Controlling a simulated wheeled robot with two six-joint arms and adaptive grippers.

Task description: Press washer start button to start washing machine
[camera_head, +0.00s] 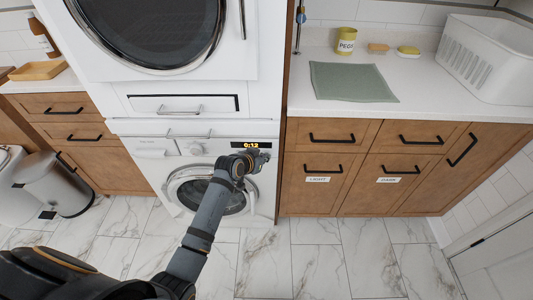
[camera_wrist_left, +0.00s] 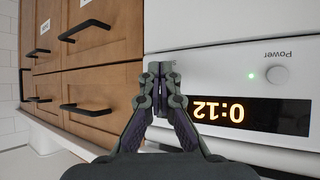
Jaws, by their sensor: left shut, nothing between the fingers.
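A round knob marked Power (camera_wrist_left: 277,75) sits beside the display with a small green light lit. My left gripper (camera_head: 262,157) is shut and empty at the right end of the washer's control panel; its tips also show in the left wrist view (camera_wrist_left: 160,72). I cannot tell whether it touches the panel. No start button is identifiable.
Another white front-loading machine (camera_head: 240,60) is stacked above. Wooden cabinets (camera_head: 318,165) and a counter (camera_head: 415,85) stand to the right, with a white basket (camera_head: 490,60) on top. A grey bin (camera_head: 55,185) stands left. The marble floor (camera_head: 330,255) in front is clear.

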